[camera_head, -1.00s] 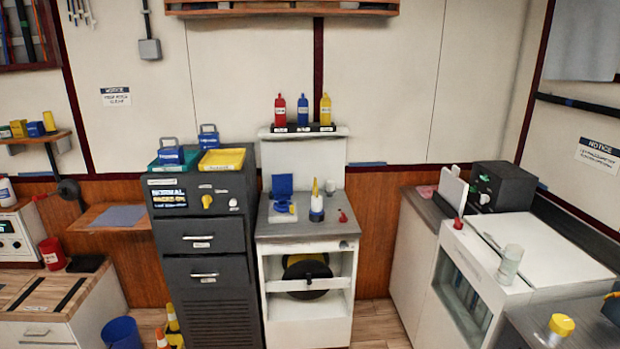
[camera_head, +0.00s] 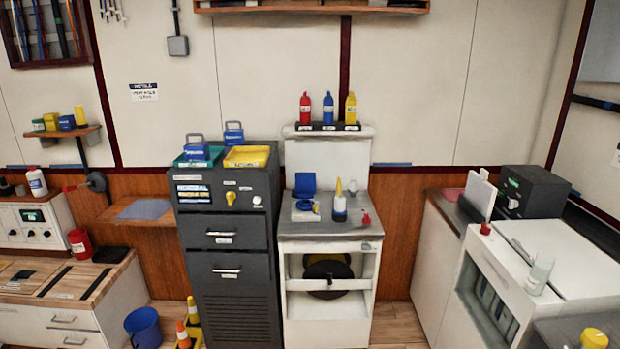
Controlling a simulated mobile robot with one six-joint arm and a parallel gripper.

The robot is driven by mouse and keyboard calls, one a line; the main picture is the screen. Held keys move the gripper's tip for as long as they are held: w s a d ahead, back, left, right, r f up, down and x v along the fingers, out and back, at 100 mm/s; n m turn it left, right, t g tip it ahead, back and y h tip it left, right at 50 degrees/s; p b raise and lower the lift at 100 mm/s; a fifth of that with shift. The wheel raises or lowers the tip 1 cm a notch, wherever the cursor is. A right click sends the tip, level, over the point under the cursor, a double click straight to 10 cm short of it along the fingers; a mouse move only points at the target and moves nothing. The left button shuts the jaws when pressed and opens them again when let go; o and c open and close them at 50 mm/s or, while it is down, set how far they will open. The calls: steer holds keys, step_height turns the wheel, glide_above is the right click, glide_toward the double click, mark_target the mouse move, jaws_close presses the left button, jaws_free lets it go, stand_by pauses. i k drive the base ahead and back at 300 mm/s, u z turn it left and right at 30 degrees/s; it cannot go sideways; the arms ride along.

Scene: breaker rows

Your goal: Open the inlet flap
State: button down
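No part in view is legibly marked as the inlet flap, so I cannot tell which one it is. A blue plate (camera_head: 305,182) stands upright behind a low blue fitting (camera_head: 305,206) on the grey top of the white unit (camera_head: 328,333). Below that top, the unit has an open front with a pale bar (camera_head: 327,282) across it and a dark round part (camera_head: 328,268) behind. The tall dark cabinet (camera_head: 227,265) to its left has a yellow knob (camera_head: 230,198) and two handled fronts. My gripper is not in view.
Clear floor shows between the white unit and the right-hand counter.

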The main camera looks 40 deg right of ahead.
mark_target(305, 181)
steer(key=u, duration=0.05)
steer(key=i, duration=1)
steer(key=z, duration=0.05)
